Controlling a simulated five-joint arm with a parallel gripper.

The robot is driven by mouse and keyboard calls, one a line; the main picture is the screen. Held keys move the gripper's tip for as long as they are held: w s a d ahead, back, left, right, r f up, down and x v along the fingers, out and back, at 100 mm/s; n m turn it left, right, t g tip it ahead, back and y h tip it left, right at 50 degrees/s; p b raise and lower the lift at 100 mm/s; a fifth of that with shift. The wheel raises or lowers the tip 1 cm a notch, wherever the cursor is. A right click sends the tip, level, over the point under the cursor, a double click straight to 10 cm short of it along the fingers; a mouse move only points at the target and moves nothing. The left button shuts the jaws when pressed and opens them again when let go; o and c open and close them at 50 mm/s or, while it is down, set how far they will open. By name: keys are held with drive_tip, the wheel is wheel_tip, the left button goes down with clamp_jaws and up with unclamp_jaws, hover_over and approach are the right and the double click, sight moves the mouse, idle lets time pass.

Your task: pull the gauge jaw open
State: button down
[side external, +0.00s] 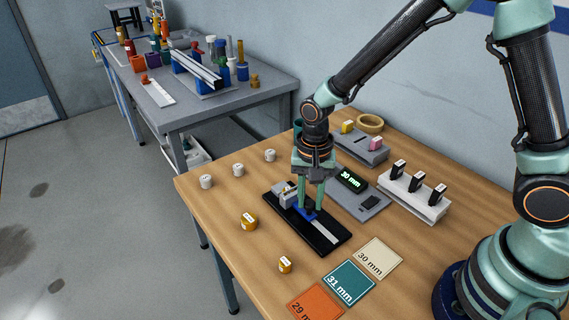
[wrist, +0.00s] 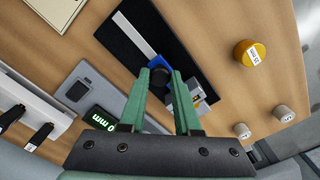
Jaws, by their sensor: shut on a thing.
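The gauge is a black base (side external: 333,241) with a pale rail (side external: 325,232), a grey block (side external: 284,193) at its far left end and a blue jaw (side external: 318,216) on the rail. My gripper (side external: 309,209) points down over the gauge, shut on the blue jaw. In the wrist view, the blue jaw (wrist: 164,62) shows at the tips of my green fingers (wrist: 167,72). The fingers hide part of it. The grey block (wrist: 201,94) lies close beside it. A display (side external: 352,180) behind the gauge reads 30 mm.
Yellow weights (side external: 249,221) and several white ones (side external: 238,170) stand at left. Cards (side external: 349,283) marked 29, 31 and 30 mm lie in front. A white rack (side external: 412,202) with black-topped pieces stands at right. A grey tray (side external: 362,148) is behind. A second bench (side external: 190,105) is farther off.

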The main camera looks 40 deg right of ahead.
drive_tip(key=shift+s, duration=2.05)
drive_tip(key=c, duration=0.6)
unclamp_jaws()
drive_tip(key=shift+r, duration=0.1)
wheel_tip(320, 180, up, 12)
drive_tip(key=shift+f, duration=0.1)
drive_tip(key=s+d+r+n+t, duration=0.1)
drive_tip(key=d+r+n+t, duration=0.1)
drive_tip(key=d+r+n, duration=0.1)
drive_tip(key=s+d+r+n+t, duration=0.1)
drive_tip(key=d+r+n, duration=0.1)
drive_tip(key=d+n, duration=0.1)
drive_tip(key=s+d+r+n+t, duration=0.2)
drive_tip(key=d+r+n, duration=0.1)
drive_tip(key=d, duration=0.1)
drive_tip(key=shift+r+t, duration=0.3)
drive_tip(key=shift+r, duration=0.05)
